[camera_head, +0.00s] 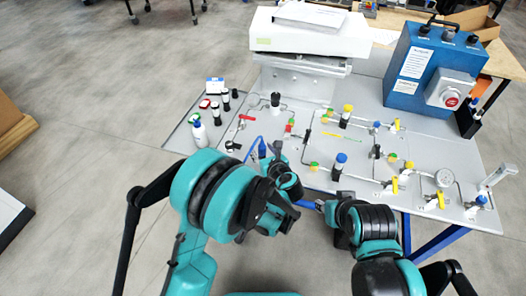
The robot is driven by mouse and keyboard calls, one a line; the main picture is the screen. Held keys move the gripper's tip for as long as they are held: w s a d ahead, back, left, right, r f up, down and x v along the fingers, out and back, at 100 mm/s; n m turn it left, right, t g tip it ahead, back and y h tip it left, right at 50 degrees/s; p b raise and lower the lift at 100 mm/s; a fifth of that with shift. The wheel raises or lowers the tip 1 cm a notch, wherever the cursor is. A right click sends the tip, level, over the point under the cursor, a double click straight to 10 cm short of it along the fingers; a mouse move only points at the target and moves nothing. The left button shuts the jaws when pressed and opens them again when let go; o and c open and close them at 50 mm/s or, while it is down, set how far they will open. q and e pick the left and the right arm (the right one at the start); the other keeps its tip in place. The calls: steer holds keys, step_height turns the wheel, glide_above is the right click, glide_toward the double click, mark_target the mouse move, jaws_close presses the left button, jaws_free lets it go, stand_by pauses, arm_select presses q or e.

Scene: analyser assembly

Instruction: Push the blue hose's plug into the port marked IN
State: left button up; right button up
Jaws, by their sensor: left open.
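The blue hose (250,150) lies near the front left of the grey work panel (345,155). A dark blue plug-like piece (262,148) is at its end. My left gripper (271,156) is open close beside this piece, on its right and near side; I cannot tell whether they touch. My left arm covers the panel's front edge there. My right gripper (323,205) is low at the panel's front edge, and its fingers are too small to read. Port markings are too small to read, so I cannot pick out the IN port.
A white analyser box (310,40) stands at the back. A blue control box (430,68) with a red knob stands back right. Valves, thin pipes and a gauge (444,178) fill the panel's right side. A white bottle (199,133) and small vials stand at left.

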mark_target(262, 141)
arm_select(q)
jaws_close()
steer(key=shift+r, duration=0.15)
steer(key=shift+r+p, duration=1.5)
steer(key=shift+r, duration=0.65)
